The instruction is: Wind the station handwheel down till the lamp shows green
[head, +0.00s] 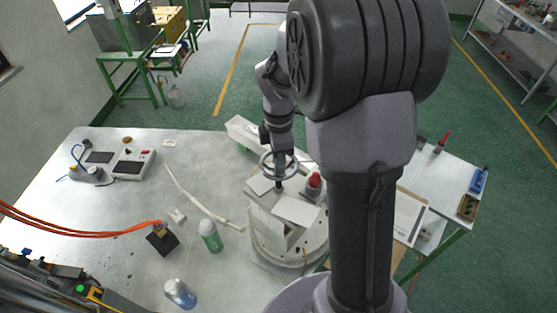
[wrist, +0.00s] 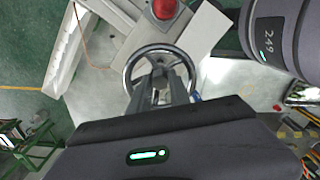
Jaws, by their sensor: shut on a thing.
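The handwheel (head: 294,169) is a metal ring with spokes on top of the white station (head: 268,236). In the wrist view the wheel (wrist: 128,70) faces me, partly covered by my fingers. My gripper (head: 279,160) comes down on it from above. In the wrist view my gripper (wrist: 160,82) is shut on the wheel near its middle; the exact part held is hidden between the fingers. The lamp (head: 314,181) is a red dome just right of the wheel. It also shows red in the wrist view (wrist: 164,9). No green shows on it.
The station stands on a pale worktable (head: 110,230). My arm hides much of the right side.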

